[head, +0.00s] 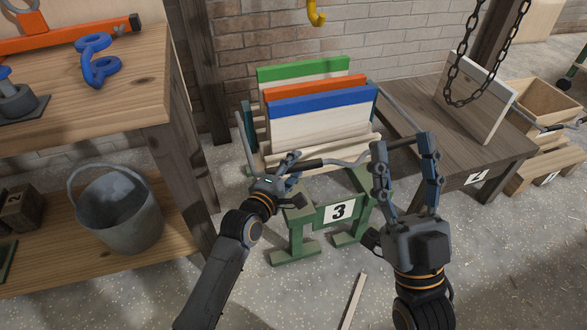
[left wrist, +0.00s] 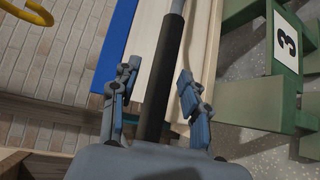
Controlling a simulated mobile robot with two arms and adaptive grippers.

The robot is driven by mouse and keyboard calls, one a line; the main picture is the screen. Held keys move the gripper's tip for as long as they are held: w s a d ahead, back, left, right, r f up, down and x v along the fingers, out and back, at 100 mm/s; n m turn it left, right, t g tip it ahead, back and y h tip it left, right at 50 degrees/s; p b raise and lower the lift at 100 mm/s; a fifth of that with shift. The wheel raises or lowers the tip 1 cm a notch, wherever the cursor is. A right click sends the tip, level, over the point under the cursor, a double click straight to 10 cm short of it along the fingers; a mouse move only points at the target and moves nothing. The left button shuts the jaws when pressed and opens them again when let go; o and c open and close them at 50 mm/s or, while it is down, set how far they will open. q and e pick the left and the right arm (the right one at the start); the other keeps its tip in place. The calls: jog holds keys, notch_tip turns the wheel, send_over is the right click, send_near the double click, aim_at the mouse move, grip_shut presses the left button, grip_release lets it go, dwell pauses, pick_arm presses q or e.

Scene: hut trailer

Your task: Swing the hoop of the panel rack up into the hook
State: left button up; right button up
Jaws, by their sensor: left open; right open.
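The panel rack (head: 338,211) is a green stand with a number 3 plate, holding upright panels with green, orange and blue top edges. Its grey hoop (head: 347,162) is down across the rack's front, with a dark grip in the middle. The yellow hook (head: 316,14) hangs above the rack by the brick wall; it also shows in the left wrist view (left wrist: 38,11). My left gripper (head: 291,172) is open at the hoop; in the left wrist view the dark grip (left wrist: 165,75) runs between its fingers. My right gripper (head: 405,152) is open and empty, right of the rack front.
A wooden workbench (head: 130,100) with a blue clamp and orange tool stands at left, a grey bucket (head: 118,212) on its lower shelf. A dark table (head: 430,115) with a chain and a pale board is at right. A wood strip (head: 352,302) lies on the floor.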

pick_arm(q)
grip_shut()
dwell(0.4)
